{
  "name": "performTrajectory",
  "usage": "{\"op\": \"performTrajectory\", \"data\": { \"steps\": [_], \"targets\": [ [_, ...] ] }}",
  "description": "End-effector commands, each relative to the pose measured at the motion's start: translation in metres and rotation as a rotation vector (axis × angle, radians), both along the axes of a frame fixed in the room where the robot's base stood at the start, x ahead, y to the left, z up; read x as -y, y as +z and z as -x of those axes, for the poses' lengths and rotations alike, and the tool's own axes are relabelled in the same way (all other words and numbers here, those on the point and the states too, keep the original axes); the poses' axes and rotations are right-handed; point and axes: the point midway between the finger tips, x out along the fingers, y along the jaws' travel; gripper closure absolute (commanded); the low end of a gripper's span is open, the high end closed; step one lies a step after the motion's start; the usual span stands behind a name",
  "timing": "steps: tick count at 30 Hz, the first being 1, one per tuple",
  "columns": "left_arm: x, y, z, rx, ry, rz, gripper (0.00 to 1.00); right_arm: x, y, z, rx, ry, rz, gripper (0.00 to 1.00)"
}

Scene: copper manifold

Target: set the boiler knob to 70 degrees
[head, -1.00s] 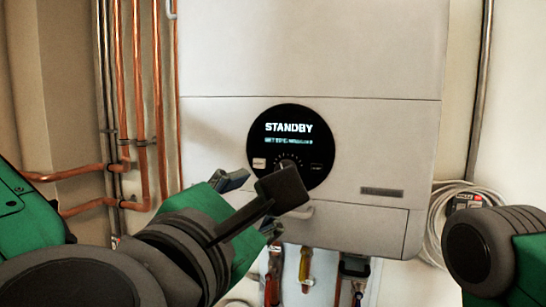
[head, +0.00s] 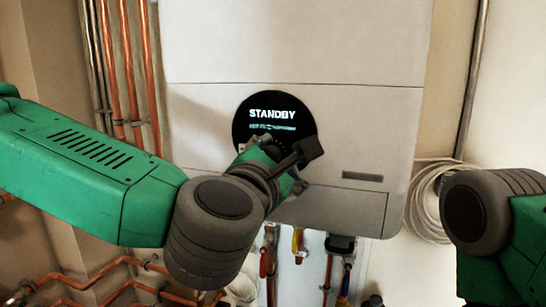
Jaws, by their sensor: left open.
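The white boiler (head: 300,40) hangs on the wall in the middle of the head view. Its round black display (head: 275,112) reads "STANDBY", with a smaller line below too small to read. The knob on the lower part of the display is hidden behind my left arm and gripper. My left gripper (head: 268,160) is in front of the lower part of the display, largely covered by its own wrist. It is open, and I cannot tell whether it touches the knob. My right arm shows at the right edge, but its gripper is not in view.
Copper pipes (head: 125,75) run down the wall at the left, and more cross the lower left. A coiled white cable (head: 428,200) is on the wall beside my right arm.

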Motion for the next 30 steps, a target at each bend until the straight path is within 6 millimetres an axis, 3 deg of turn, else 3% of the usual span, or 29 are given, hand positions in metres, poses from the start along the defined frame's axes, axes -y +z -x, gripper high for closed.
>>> {"op": "performTrajectory", "data": {
  "steps": [3,4,7,13,30],
  "targets": [
    [-0.008,-0.001,0.000,-0.002,-0.014,0.005,0.63,0.000,0.000,0.000,0.000,0.001,0.000,1.00],
    [-0.009,-0.001,0.000,-0.001,-0.013,0.007,0.58,0.000,0.000,0.000,0.000,0.001,-0.001,1.00],
    [-0.013,-0.002,0.000,-0.005,-0.012,0.009,0.91,-0.001,0.000,0.000,0.000,0.002,-0.001,1.00],
    [-0.014,-0.004,-0.002,-0.008,-0.002,0.006,1.00,-0.001,0.000,0.000,0.000,0.002,-0.001,1.00],
    [-0.012,-0.003,-0.003,-0.007,-0.001,0.005,1.00,-0.001,0.000,0.000,0.000,0.002,-0.001,1.00]
  ]
}}
